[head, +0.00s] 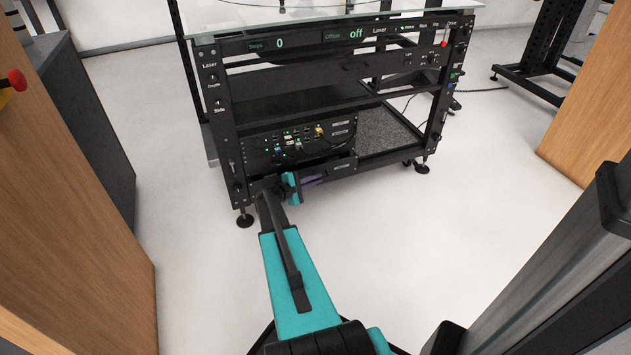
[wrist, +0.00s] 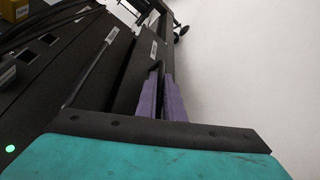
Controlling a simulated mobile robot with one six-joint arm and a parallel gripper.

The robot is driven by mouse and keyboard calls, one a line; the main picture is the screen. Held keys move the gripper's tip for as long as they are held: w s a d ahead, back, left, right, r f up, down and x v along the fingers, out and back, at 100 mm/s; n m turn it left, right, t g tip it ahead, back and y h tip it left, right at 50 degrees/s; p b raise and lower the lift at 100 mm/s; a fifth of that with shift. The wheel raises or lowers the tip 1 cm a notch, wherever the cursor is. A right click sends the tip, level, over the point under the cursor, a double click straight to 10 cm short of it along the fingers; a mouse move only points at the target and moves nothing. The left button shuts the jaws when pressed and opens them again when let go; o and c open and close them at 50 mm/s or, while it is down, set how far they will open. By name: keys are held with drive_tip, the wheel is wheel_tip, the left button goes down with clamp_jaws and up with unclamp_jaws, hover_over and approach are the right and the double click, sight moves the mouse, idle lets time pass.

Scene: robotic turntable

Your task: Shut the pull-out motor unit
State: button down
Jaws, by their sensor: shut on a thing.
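The motor unit (head: 300,144) is a black box with cables and small green lights, low on the left of the turntable rack. Its front sticks out a little from the rack frame. In the wrist view part of its panel (wrist: 40,65) fills the left side, with a green light at the lower left. My gripper (head: 316,180) is at the unit's lower front edge. In the wrist view its two purple fingers (wrist: 160,95) are shut on a dark handle or edge of the unit, whose gripped part is mostly hidden.
The turntable rack (head: 226,122) stands on feet, with a glass top and a front display reading 0 and off. A grey speckled shelf (head: 392,132) lies right of the unit. Wooden cabinets stand at left (head: 60,190) and right (head: 590,110). The white floor in front is clear.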

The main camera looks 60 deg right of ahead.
sight(306, 175)
drive_tip(key=shift+w+d+p, duration=0.2)
drive_tip(key=shift+w+d, duration=0.35)
drive_tip(key=shift+w, duration=0.4)
drive_tip(key=shift+w+d+p, duration=0.2)
drive_tip(key=shift+w+d, duration=0.3)
drive_tip(key=shift+w, duration=0.4)
drive_tip(key=c, duration=2.2)
unclamp_jaws()
drive_tip(key=shift+d, duration=0.1)
drive_tip(key=shift+p+v, duration=1.9)
drive_tip(key=shift+v, duration=5.05)
drive_tip(key=shift+s, duration=0.2)
drive_tip(key=shift+r, duration=0.1)
